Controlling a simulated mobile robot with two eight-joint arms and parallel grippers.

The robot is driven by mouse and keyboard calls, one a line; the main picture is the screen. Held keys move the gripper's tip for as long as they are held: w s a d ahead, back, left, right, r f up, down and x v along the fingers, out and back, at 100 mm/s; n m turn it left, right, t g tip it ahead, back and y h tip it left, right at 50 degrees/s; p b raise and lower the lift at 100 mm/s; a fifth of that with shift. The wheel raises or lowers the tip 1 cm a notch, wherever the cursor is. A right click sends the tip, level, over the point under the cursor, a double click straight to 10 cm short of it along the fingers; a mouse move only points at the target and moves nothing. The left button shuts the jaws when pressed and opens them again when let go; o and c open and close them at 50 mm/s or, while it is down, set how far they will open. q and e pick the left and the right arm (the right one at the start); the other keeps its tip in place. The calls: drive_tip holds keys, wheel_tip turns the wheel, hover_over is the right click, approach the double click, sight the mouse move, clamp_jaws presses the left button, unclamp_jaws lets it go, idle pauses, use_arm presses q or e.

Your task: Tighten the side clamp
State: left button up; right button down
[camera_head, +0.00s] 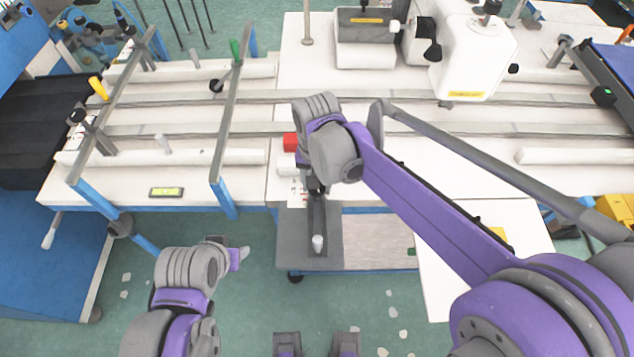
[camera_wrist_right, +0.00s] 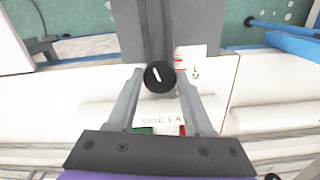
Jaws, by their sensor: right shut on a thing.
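The side clamp's round black knob (camera_wrist_right: 159,76), with a white mark on its top, sits between the two fingers of my right gripper (camera_wrist_right: 160,88) in the right wrist view. The fingers are shut on the knob from both sides. In the head view my right gripper (camera_head: 316,183) is over the front edge of the white table, at the far end of a dark grey bar (camera_head: 319,220); my wrist hides most of the clamp. My left gripper (camera_head: 240,256) is at lower left, over the floor and away from the table; its jaw opening cannot be made out.
A grey plate (camera_head: 291,245) juts from the table's front, with a small white cylinder (camera_head: 318,243) on the bar. Blue-legged rails (camera_head: 228,110) stand to the left.

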drive_tip(key=shift+m, duration=1.3)
drive_tip(key=shift+c, duration=1.4)
unclamp_jaws()
drive_tip(key=shift+r, duration=0.1)
wheel_tip(320, 180, up, 11)
drive_tip(key=shift+p, duration=0.3)
drive_tip(key=shift+f, duration=0.2)
